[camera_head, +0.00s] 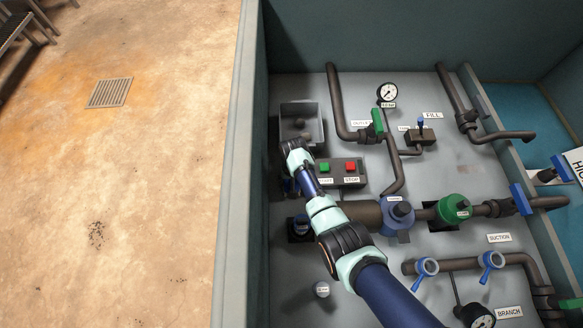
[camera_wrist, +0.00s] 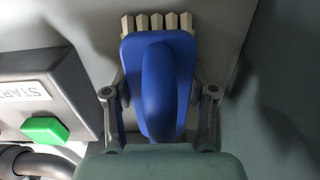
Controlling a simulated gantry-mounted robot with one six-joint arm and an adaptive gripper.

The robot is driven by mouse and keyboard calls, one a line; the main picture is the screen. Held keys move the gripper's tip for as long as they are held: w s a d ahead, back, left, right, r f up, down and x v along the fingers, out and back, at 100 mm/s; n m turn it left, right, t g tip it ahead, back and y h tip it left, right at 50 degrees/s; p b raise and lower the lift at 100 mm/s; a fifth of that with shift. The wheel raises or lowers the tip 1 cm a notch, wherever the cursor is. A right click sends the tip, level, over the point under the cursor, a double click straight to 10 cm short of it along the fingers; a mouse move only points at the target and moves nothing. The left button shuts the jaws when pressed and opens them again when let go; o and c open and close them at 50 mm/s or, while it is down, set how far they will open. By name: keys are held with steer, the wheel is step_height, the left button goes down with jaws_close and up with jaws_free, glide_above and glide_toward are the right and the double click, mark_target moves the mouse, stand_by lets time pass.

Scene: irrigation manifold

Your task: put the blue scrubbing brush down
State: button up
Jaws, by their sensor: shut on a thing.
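The blue scrubbing brush (camera_wrist: 158,75) fills the middle of the wrist view, with a row of pale bristle tufts at its top edge. My gripper (camera_wrist: 158,94) has one finger on each side of the brush and is shut on it. The brush is over the grey panel surface; I cannot tell whether its bristles touch it. In the head view, my wrist is left of the START and STOP box and just below the open grey bin; the gripper and brush are mostly hidden there.
The button box (camera_head: 341,172), also in the wrist view (camera_wrist: 45,95), stands close beside the brush. Pipes, a blue pump body (camera_head: 397,219) and a green valve (camera_head: 454,209) lie right. A wall (camera_head: 253,150) bounds the left.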

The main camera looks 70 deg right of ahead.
steer(key=o, duration=1.5)
steer(key=shift+f, duration=0.1)
steer(key=shift+o, duration=0.2)
step_height(320, 180, up, 12)
steer(key=p, duration=0.7)
steer(key=shift+s+r+p, duration=0.15)
steer(key=shift+r+p, duration=0.05)
steer(key=shift+p, duration=0.15)
